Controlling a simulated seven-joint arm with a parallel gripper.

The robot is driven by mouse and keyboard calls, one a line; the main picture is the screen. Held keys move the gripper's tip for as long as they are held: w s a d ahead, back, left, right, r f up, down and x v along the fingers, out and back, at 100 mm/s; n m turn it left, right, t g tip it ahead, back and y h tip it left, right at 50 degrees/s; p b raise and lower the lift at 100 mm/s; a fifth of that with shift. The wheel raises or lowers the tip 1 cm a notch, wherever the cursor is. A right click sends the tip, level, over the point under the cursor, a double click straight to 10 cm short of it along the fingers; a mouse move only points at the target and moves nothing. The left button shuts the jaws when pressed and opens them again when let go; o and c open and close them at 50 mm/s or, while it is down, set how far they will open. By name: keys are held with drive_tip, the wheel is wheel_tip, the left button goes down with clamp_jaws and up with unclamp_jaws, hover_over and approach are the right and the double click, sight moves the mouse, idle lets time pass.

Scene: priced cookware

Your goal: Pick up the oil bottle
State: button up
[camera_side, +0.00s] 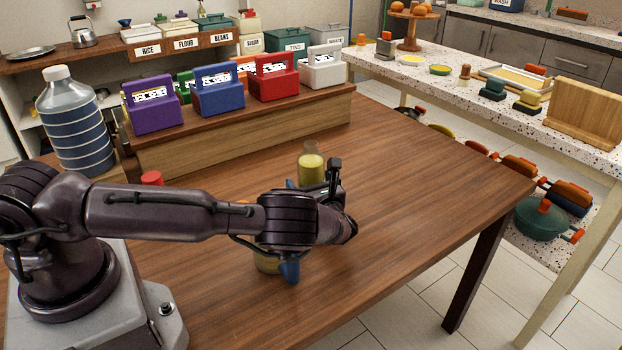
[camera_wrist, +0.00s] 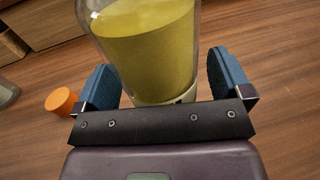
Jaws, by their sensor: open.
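The oil bottle, clear glass with yellow-green oil, shows in the side view (camera_side: 312,168) just behind my wrist, which hides its lower part. In the wrist view the bottle (camera_wrist: 148,45) stands large between my two blue fingers; its top is out of frame. My gripper (camera_wrist: 163,80) is open, with a finger on each side of the bottle. A gap shows at the right finger; contact at the left is unclear. In the side view one blue fingertip (camera_side: 290,271) shows below my wrist, beside a yellowish glass base (camera_side: 267,262). I cannot tell whether that base belongs to the same bottle.
A red cap (camera_side: 151,178) shows behind my arm, and an orange cap (camera_wrist: 62,101) lies left of my gripper. A wooden riser (camera_side: 240,135) with coloured boxes stands at the back beside a large water bottle (camera_side: 75,125). The table's right side (camera_side: 430,190) is clear.

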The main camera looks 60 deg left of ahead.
sight(314, 148)
drive_tip(key=shift+r, duration=0.1)
drive_tip(key=c, duration=1.3)
drive_tip(key=shift+r, duration=0.1)
drive_tip(key=shift+r, duration=4.8)
drive_tip(key=shift+r, duration=0.15)
